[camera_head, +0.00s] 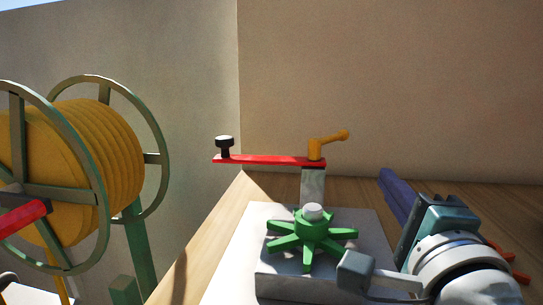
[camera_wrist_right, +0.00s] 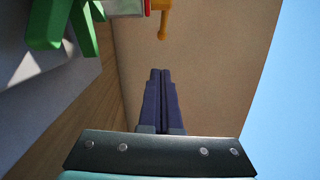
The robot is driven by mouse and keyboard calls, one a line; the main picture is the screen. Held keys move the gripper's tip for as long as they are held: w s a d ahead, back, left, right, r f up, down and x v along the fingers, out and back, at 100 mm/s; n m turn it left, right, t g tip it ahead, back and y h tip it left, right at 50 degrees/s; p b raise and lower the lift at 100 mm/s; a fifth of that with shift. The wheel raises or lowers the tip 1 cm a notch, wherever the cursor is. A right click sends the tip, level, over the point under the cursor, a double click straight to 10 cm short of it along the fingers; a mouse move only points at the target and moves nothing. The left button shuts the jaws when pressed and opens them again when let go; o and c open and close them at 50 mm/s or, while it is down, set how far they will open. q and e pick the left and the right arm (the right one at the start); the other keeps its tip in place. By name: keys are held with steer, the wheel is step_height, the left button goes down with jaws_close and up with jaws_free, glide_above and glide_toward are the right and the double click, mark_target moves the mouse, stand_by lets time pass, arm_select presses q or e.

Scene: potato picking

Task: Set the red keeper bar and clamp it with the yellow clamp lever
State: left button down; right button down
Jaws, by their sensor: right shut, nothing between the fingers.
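The red keeper bar (camera_head: 265,160) lies level on top of a grey post (camera_head: 313,187) and reaches out to the left, with a black knob (camera_head: 225,143) upright near its free left end. The yellow clamp lever (camera_head: 316,148) sits at the bar's right end over the post, its handle pointing right and slightly up. The lever also shows at the top of the right wrist view (camera_wrist_right: 165,18). My right gripper (camera_head: 385,173) is shut and empty, right of the post and apart from it; its blue fingers meet in the wrist view (camera_wrist_right: 155,73). My left gripper is not in view.
A green star wheel (camera_head: 312,228) sits on a pale metal block (camera_head: 290,288) in front of the post. A yellow-wound reel (camera_head: 90,155) on a green stand is at left. An orange-red object (camera_head: 520,277) lies at far right. Walls stand behind the wooden surface (camera_head: 215,245).

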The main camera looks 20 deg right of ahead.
glide_toward(339, 138)
steer(key=w+d, duration=0.2)
steer(key=d, duration=0.3)
steer(key=w, duration=0.1)
steer(key=w+a+b, duration=0.1)
steer(key=shift+w+r, duration=0.15)
steer(key=shift+w, duration=0.25)
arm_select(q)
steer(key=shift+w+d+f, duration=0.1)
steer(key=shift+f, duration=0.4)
arm_select(e)
steer(key=shift+w+a+r, duration=0.1)
steer(key=shift+w+a, duration=0.15)
steer(key=shift+w, duration=0.15)
steer(key=shift+w+r+n+t+y+p, duration=0.25)
steer(key=shift+w+n+y+p, duration=0.25)
steer(key=shift+y, duration=0.3)
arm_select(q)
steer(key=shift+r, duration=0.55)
arm_select(e)
steer(key=shift+w+f+n+t+y, duration=0.2)
steer(key=shift+n+t+y, duration=0.1)
steer(key=shift+y, duration=0.4)
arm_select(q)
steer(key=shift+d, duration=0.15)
arm_select(e)
steer(key=shift+a, duration=0.1)
